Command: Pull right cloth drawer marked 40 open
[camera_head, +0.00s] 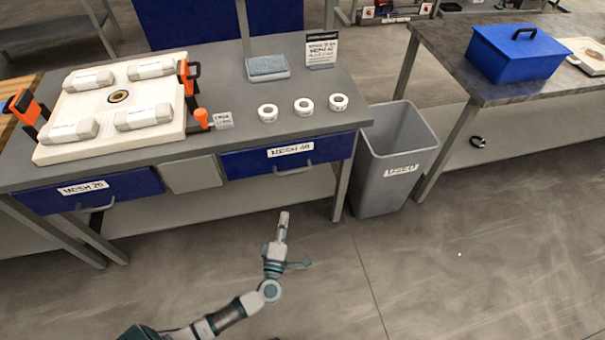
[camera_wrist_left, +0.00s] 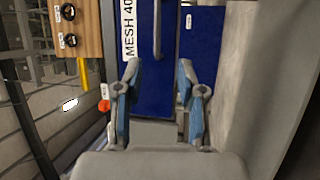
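The right drawer (camera_head: 250,165) has a blue front with a white "MESH 40" label (camera_head: 290,150) and a grey bar handle (camera_head: 293,171). It sits shut under the grey table's front edge. My left gripper (camera_head: 283,218) is in front of and below the drawer, apart from the handle. In the left wrist view my left gripper (camera_wrist_left: 164,90) has its two fingers spread with nothing between them. Beyond the fingertips there, the handle (camera_wrist_left: 157,35) runs upright beside the "MESH 40" label (camera_wrist_left: 128,28). My right gripper does not show.
A blue "MESH 20" drawer (camera_head: 130,188) is at the left. A grey bin (camera_head: 395,165) stands right of the table. On the tabletop (camera_head: 235,100) are a white plate (camera_head: 100,105) with orange clamps, white rolls (camera_head: 303,106) and a sponge. The floor in front is clear.

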